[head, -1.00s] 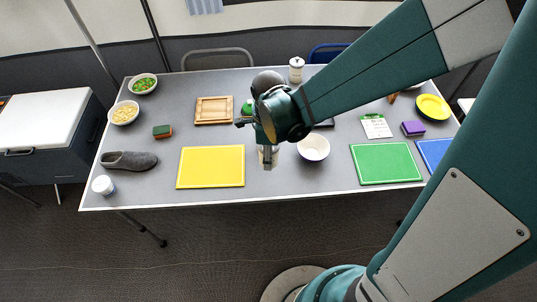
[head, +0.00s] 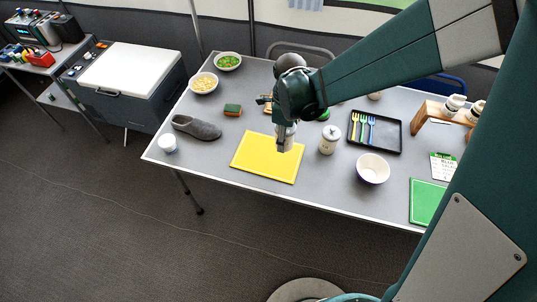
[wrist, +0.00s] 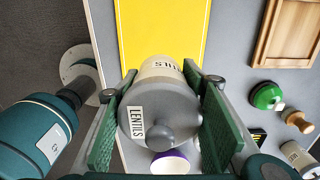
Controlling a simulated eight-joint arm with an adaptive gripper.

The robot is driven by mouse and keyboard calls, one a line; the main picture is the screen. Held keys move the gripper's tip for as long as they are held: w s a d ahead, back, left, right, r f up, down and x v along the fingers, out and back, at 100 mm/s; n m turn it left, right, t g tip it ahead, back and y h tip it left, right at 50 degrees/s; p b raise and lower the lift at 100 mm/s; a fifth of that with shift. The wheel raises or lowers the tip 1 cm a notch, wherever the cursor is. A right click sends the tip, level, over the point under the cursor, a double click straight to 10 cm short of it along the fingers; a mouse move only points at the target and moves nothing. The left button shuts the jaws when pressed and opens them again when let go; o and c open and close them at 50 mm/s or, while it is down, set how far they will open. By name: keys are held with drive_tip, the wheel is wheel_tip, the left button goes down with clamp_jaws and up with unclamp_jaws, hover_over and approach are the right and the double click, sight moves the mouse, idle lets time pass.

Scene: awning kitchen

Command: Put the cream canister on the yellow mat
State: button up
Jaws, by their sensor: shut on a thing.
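My gripper (head: 284,134) is shut on a cream canister (wrist: 163,68) with a grey knobbed lid. Its label reads LENTILS in the wrist view, where the two green-padded fingers (wrist: 163,95) sit on either side of it. In the head view the arm's end partly hides the held canister (head: 287,140). The yellow mat (head: 265,164) lies flat and bare on the table, and also shows in the wrist view (wrist: 160,28). The canister appears over the mat's far right part in the head view; its height above the mat is hard to tell.
Another pale canister (head: 329,141) stands just right of the mat. A white bowl (head: 373,169) and a black cutlery tray (head: 375,133) are further right. A grey slipper (head: 196,128), a sponge (head: 232,110) and a white cup (head: 167,144) are to the left.

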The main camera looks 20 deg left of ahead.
hover_over(268, 155)
idle(0.5)
drive_tip(key=shift+f+b, duration=0.6)
drive_tip(key=shift+f, duration=2.5)
drive_tip(key=shift+f, duration=0.1)
drive_tip(key=shift+f+b, duration=0.45)
drive_tip(key=shift+f, duration=1.3)
drive_tip(key=shift+f, duration=0.25)
drive_tip(key=o, duration=1)
drive_tip(key=shift+r, duration=0.1)
